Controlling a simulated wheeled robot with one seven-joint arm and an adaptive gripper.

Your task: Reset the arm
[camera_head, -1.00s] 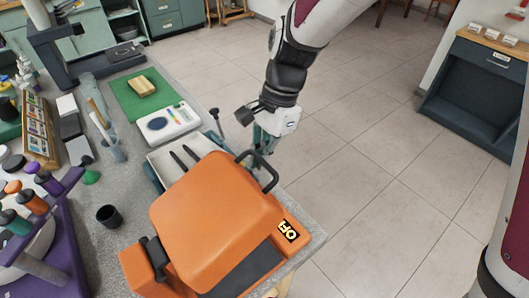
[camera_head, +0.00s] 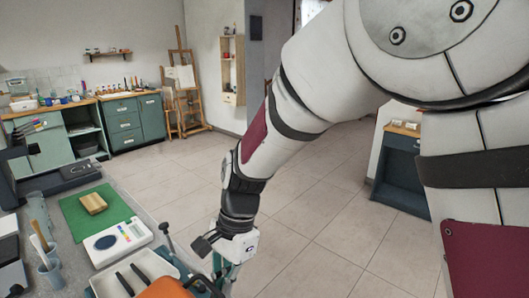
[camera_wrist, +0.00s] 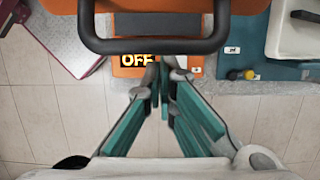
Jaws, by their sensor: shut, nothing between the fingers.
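My gripper (camera_wrist: 164,85) is shut with nothing between its teal fingers in the wrist view. In the head view my gripper (camera_head: 222,281) hangs at the right edge of the worktable, partly cut off by the bottom of the picture. In the wrist view the dark bar handle (camera_wrist: 153,45) of the orange machine (camera_wrist: 252,12) lies just beyond the fingertips. I cannot tell whether they touch. A lit "OFF" label (camera_wrist: 137,60) shows on the machine's front. In the head view only a corner of the orange machine (camera_head: 165,289) shows.
The tiled floor (camera_head: 310,220) right of the table is clear. A dark cabinet (camera_head: 400,170) stands farther right.

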